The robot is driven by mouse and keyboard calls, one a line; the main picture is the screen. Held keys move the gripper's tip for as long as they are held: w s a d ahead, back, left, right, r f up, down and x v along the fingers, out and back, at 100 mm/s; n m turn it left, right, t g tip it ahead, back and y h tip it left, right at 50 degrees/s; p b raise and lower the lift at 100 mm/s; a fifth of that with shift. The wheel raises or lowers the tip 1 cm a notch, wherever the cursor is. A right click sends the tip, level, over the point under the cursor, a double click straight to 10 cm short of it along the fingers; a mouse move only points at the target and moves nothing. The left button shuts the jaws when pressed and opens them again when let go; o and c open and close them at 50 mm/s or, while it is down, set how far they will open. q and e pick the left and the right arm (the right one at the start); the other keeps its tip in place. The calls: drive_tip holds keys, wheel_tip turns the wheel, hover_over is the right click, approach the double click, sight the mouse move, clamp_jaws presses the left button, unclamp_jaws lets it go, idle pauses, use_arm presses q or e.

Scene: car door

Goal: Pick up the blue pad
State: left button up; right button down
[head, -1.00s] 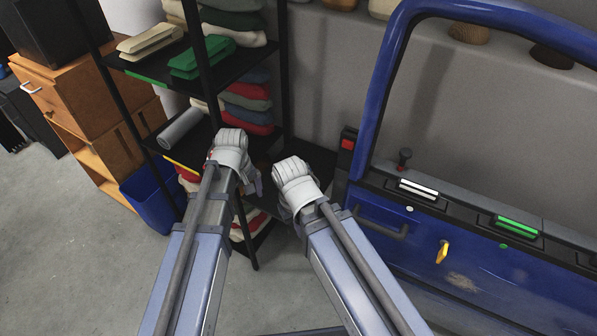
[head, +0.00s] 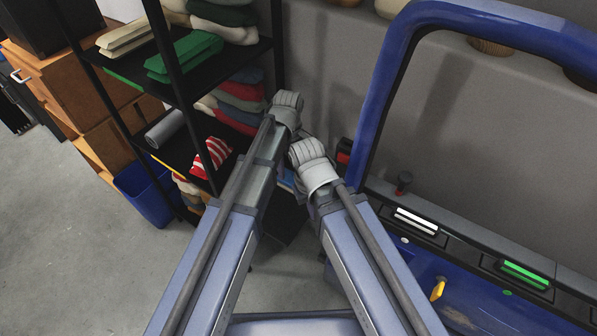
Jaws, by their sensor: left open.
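A small blue patch (head: 287,181) shows between my two forearms, low by the shelf rack; it may be the blue pad, but most of it is hidden.
The black shelf rack (head: 165,55) holds green, cream and red-striped cloths and a grey roll (head: 165,129). A blue bin (head: 145,192) stands at its left. The blue car door (head: 390,75) stands close on the right. The floor at lower left is clear.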

sight(291, 177)
use_arm(q)
drive_tip(key=shift+w+d, duration=0.15)
drive_tip(key=shift+w, duration=0.05)
drive_tip(key=f+b, duration=0.8)
drive_tip(key=shift+s+a, duration=0.2)
drive_tip(key=shift+r, duration=0.15)
drive_tip(key=c, duration=1.3)
wheel_tip(291, 177, up, 10)
drive_tip(key=p, duration=1)
